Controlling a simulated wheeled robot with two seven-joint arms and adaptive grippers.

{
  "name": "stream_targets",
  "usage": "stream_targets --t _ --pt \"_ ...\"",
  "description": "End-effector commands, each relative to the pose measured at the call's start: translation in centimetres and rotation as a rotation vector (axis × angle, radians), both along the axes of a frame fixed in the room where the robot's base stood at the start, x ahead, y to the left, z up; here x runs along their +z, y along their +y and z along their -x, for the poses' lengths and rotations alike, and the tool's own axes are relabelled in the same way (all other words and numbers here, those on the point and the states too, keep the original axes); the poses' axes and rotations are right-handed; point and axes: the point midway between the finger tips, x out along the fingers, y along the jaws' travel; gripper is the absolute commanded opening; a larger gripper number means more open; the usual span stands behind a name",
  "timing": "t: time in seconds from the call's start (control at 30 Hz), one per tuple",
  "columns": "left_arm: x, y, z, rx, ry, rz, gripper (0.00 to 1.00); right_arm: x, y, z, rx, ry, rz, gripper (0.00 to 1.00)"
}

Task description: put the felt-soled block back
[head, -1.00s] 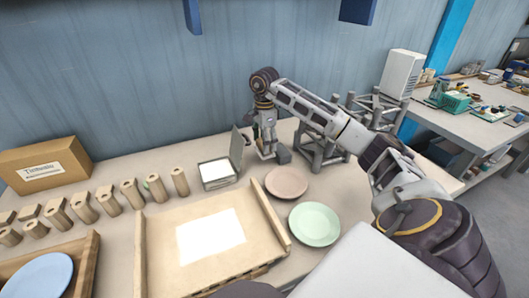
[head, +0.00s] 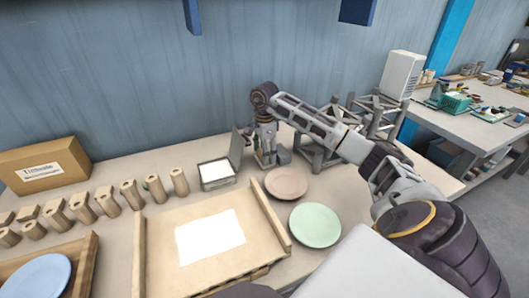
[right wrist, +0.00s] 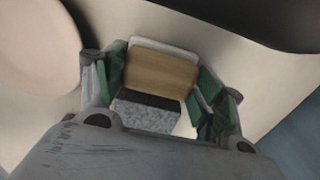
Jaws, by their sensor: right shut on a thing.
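My right gripper (head: 267,157) is low over the back of the table, beside the open lidded box (head: 216,184). In the right wrist view its green-padded fingers (right wrist: 160,88) are shut on the block (right wrist: 160,72). The block shows a tan wooden face, a dark band and a speckled grey part below it. In the head view the block is mostly hidden by the gripper, and I cannot tell whether it touches the table. A small grey block-like thing (head: 284,155) stands just right of the gripper. My left gripper is not in view.
A pink plate (head: 286,183) and a green plate (head: 315,225) lie in front of the gripper. A grey tubular frame (head: 322,158) stands close on its right. A wooden tray (head: 155,250), several wooden pegs (head: 132,194) and a cardboard box (head: 45,165) are further left.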

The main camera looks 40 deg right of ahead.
Motion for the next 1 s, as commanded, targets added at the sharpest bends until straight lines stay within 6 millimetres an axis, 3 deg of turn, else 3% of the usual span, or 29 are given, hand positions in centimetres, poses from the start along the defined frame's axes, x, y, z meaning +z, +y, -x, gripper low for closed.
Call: stream_targets --t 0.4,0.43,0.6,1.0 --pt "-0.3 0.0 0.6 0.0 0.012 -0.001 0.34 -0.2 0.0 0.0 0.0 0.0 0.0 0.31" --pt "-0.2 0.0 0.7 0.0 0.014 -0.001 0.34 -0.2 0.0 0.0 0.0 0.0 0.0 0.72" --pt "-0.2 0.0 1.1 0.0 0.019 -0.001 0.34 -0.2 0.0 0.0 0.0 0.0 0.0 0.91" --pt "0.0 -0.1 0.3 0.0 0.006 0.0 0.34 -0.2 0.0 0.0 0.0 0.0 -0.001 0.91"
